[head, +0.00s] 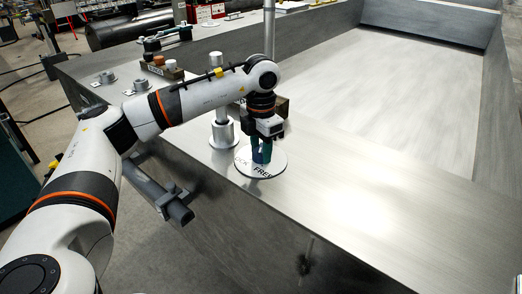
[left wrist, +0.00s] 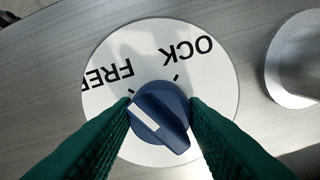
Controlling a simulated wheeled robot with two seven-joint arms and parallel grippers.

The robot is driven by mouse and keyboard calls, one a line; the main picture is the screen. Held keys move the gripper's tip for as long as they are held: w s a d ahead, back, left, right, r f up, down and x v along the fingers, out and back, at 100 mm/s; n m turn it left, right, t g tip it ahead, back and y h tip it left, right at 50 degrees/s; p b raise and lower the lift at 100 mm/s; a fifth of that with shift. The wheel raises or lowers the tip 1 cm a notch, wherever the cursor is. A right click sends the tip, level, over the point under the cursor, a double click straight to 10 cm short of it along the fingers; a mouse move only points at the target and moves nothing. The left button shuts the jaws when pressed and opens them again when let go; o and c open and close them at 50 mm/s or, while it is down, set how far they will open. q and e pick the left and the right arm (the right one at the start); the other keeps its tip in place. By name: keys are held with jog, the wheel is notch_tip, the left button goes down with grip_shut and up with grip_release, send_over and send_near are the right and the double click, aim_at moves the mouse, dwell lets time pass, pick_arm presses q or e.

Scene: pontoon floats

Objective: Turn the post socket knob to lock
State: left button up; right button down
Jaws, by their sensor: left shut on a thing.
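The knob (left wrist: 168,112) is blue with a white pointer bar. It sits on a round white dial (left wrist: 215,95) marked FREE and LOCK, with the first letter of LOCK hard to see. The bar's upper-left end lies near the tick by FREE, away from the tick by LOCK. My left gripper (head: 261,153) points down over the dial, its green fingers on either side of the knob and shut on it. In the head view the fingers hide most of the knob, and the dial (head: 274,170) lies on the metal deck. My right gripper is not in view.
A metal socket with a flanged base (head: 222,135) stands just left of the dial, close to my left arm. A thin upright pole (head: 269,30) rises behind my arm. Brown and white small parts (head: 165,66) sit farther back. The deck right of the dial is clear.

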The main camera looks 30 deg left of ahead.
pick_arm(q)
jog(key=m+b, duration=0.1)
jog(key=m, duration=0.2)
jog(key=shift+m, duration=0.4)
jog(key=m+b, duration=0.1)
jog(key=m, duration=0.2)
jog(key=shift+m, duration=0.3)
jog(key=m, duration=0.3)
jog(key=shift+m+b, duration=0.3)
jog(key=shift+b, duration=0.05)
jog(key=shift+r+m, duration=0.1)
jog(key=shift+m, duration=1.7)
jog(key=o, duration=1)
jog(key=shift+b, duration=0.3)
